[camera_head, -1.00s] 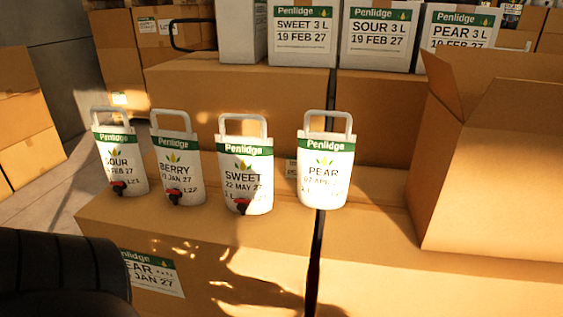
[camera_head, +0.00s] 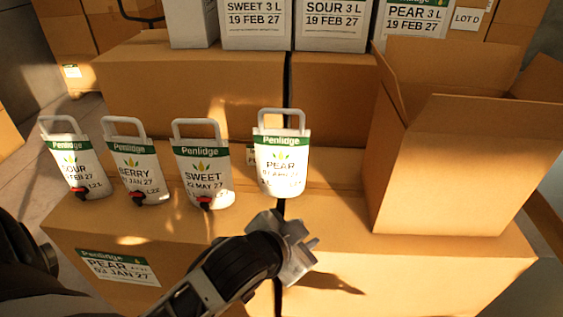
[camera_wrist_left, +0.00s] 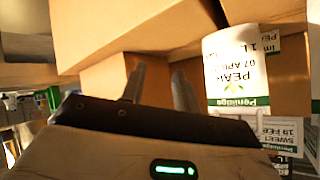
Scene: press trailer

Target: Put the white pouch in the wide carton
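Several white pouches with green bands and loop handles stand in a row on closed cartons: SOUR (camera_head: 73,166), BERRY (camera_head: 137,172), SWEET (camera_head: 204,178) and PEAR (camera_head: 282,165). The first three show a red tap; I see none on PEAR. The wide carton (camera_head: 445,165) stands at the right with its flaps up; its inside is mostly hidden. My left gripper (camera_head: 305,250) is in front of and below the PEAR pouch, not touching it. In the left wrist view its fingers (camera_wrist_left: 158,88) are apart and empty, with the PEAR pouch (camera_wrist_left: 233,70) upside down beside them. My right gripper is out of view.
Closed brown cartons (camera_head: 400,262) form the ledge under the pouches. A higher row of cartons (camera_head: 190,85) stands behind, carrying white boxes labelled SWEET (camera_head: 257,22), SOUR (camera_head: 333,22) and PEAR (camera_head: 412,20). The ledge front between PEAR and the wide carton is bare.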

